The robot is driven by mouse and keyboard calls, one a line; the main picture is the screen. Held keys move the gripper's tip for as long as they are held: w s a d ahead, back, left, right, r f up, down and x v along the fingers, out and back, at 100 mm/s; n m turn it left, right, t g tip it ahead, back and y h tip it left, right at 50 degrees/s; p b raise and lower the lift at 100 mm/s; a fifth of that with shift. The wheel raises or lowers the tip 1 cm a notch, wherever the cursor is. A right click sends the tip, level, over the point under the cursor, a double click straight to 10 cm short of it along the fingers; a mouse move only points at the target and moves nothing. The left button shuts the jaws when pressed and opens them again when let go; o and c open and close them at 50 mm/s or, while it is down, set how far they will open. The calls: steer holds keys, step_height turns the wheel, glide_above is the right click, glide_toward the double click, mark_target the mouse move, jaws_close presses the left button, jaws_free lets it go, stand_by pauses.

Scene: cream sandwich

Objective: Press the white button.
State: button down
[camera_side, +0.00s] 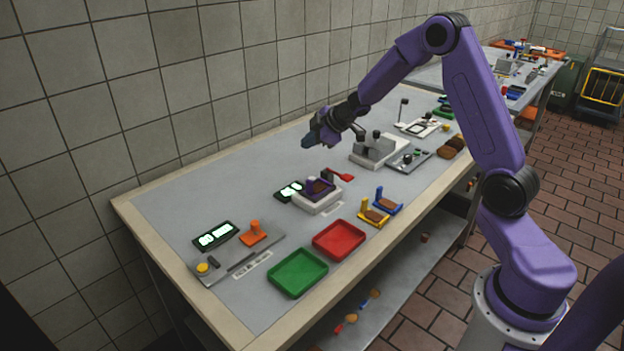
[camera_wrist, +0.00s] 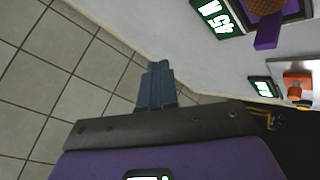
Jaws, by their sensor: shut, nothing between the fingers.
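I cannot clearly pick out a white button in either view; the objects on the bench are small. A white scale (camera_side: 318,203) with a purple tray stands mid-bench, its lit display (camera_side: 290,190) beside it. My gripper (camera_side: 307,142) is shut and empty, held in the air above the back part of the bench, behind the scale and apart from it. In the wrist view the dark blue fingers (camera_wrist: 158,72) are together, with wall tiles behind them. A lit display (camera_wrist: 217,17) shows at the top right there.
A grey panel with a yellow button (camera_side: 203,268), an orange part (camera_side: 254,232) and a second display (camera_side: 215,235) is at the bench's left end. Green (camera_side: 298,273) and red (camera_side: 339,239) trays lie in front. A grey machine (camera_side: 376,150) stands right. The back-left bench is clear.

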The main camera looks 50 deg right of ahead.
steer(key=d, duration=0.1)
steer(key=d+f, duration=0.1)
steer(key=shift+w+d+f, duration=0.2)
steer(key=shift+w+d, duration=0.1)
steer(key=shift+d, duration=0.1)
steer(key=shift+f, duration=4.4)
steer(key=shift+f, duration=0.1)
steer(key=shift+f, duration=0.3)
